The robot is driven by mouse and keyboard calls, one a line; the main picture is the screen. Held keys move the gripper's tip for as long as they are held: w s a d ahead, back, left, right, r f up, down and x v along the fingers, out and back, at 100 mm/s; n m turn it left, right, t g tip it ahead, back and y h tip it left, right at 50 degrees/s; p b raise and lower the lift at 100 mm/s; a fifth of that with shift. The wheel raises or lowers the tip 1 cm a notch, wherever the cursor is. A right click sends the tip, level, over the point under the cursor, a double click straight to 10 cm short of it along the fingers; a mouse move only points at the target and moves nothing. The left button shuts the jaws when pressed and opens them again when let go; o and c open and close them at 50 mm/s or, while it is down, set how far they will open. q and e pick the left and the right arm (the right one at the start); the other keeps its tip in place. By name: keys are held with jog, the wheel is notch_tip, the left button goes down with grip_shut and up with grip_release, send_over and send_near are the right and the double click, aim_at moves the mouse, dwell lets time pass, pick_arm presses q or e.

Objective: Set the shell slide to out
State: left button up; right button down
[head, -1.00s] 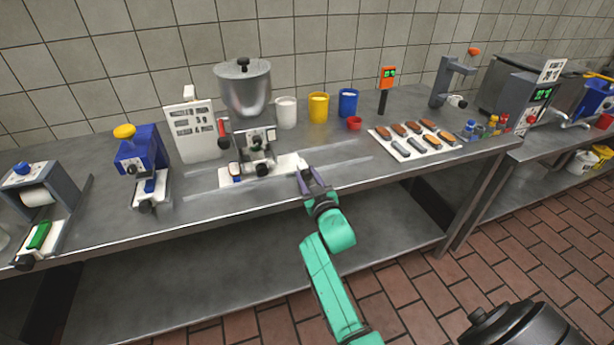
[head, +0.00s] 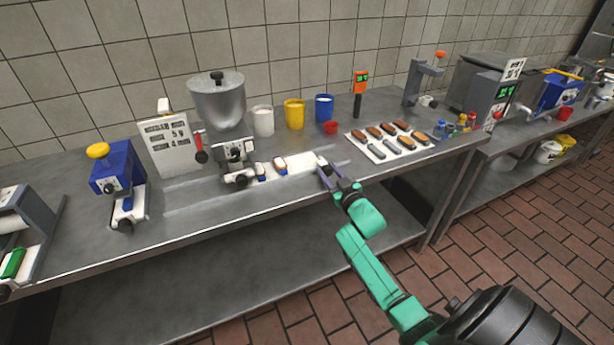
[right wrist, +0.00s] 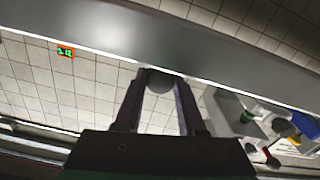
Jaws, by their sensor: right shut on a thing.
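The shell slide (head: 302,161) is a white plate on the table rails, drawn out to the right of the steel cream dispenser (head: 218,100). Two small shells, one at its left end and another shell (head: 280,165) beside it, sit on the slide. My right gripper (head: 325,170) is at the slide's right end. In the right wrist view my right gripper (right wrist: 160,85) is shut on a rounded grey knob (right wrist: 160,80) between its fingers. My left gripper is out of view.
White, yellow (head: 294,114) and blue cups stand behind the slide. A blue device (head: 118,172) stands at left. The table front is clear.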

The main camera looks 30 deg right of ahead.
aim_at(353, 171)
jog(key=d, duration=0.5)
jog(key=s+d+b, duration=0.1)
jog(key=d, duration=0.1)
jog(key=shift+d+f, duration=0.1)
jog(key=shift+d, duration=0.3)
jog(key=shift+s+d, duration=0.1)
jog(key=shift+d, duration=0.45)
jog(key=c, duration=0.5)
grip_release()
jog(key=shift+d, duration=0.1)
jog(key=shift+w+d+f, duration=0.15)
jog(key=shift+w, duration=0.05)
jog(key=shift+s+a, duration=0.25)
jog(key=shift+s, duration=0.25)
jog(key=s+a, duration=0.1)
jog(key=s, duration=1.2)
jog(key=shift+s+a, duration=0.2)
jog(key=shift+a, duration=0.1)
